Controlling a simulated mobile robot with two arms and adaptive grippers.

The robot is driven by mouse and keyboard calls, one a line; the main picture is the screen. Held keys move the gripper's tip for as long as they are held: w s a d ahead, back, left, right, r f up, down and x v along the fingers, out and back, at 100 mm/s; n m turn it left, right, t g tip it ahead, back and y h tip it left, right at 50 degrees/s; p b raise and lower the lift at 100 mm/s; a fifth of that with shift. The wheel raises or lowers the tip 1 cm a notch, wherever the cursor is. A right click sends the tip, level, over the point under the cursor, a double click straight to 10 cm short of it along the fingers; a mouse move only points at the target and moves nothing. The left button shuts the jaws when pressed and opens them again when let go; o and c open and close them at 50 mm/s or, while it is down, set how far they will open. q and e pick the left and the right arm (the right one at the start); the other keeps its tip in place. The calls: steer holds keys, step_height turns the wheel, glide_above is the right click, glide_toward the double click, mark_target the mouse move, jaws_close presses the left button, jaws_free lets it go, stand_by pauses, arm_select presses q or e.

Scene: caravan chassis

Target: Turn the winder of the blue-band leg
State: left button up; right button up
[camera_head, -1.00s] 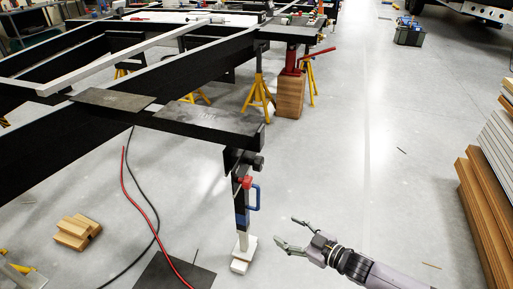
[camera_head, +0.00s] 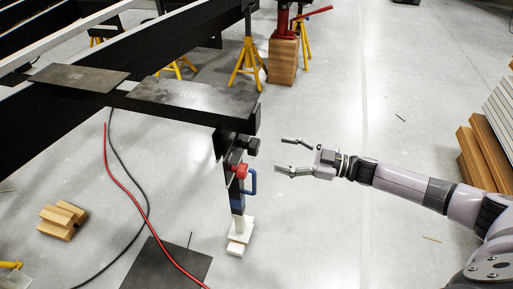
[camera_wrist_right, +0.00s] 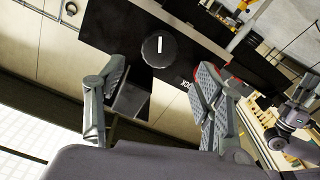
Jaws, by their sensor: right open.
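The blue-band leg (camera_head: 237,190) hangs upright below the near corner of the black chassis frame, its white foot on white blocks. A blue band shows low on it, with a red knob and a blue looped handle above. A dark knob (camera_head: 252,146) juts from its top towards my right gripper (camera_head: 280,154). The gripper is open and empty, level with this knob and a little right of it. In the right wrist view the open fingers (camera_wrist_right: 160,88) frame a dark block, with a round black knob (camera_wrist_right: 158,47) bearing a white mark beyond. My left gripper is out of view.
A flat steel plate (camera_head: 195,92) lies on the chassis corner. Yellow stands (camera_head: 246,65) and a red jack on wooden blocks (camera_head: 282,60) stand behind. A red hose (camera_head: 122,185) and a dark mat (camera_head: 165,268) lie on the floor.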

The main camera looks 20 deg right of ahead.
mark_target(258, 148)
steer(key=x, duration=0.5)
steer(key=shift+w+a, duration=0.2)
steer(key=shift+a, duration=0.05)
steer(key=shift+b+x, duration=0.35)
steer(key=shift+x, duration=0.7)
steer(key=shift+w+a, duration=0.3)
steer(key=shift+a, duration=0.05)
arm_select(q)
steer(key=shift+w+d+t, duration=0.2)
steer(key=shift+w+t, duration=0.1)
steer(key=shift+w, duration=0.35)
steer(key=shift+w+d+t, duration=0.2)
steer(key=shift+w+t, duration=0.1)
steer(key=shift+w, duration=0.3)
arm_select(e)
steer(key=shift+c, duration=0.4)
steer(key=c, duration=1.1)
steer(key=shift+o, duration=0.2)
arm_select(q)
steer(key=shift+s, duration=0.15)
arm_select(e)
steer(key=shift+n, duration=0.3)
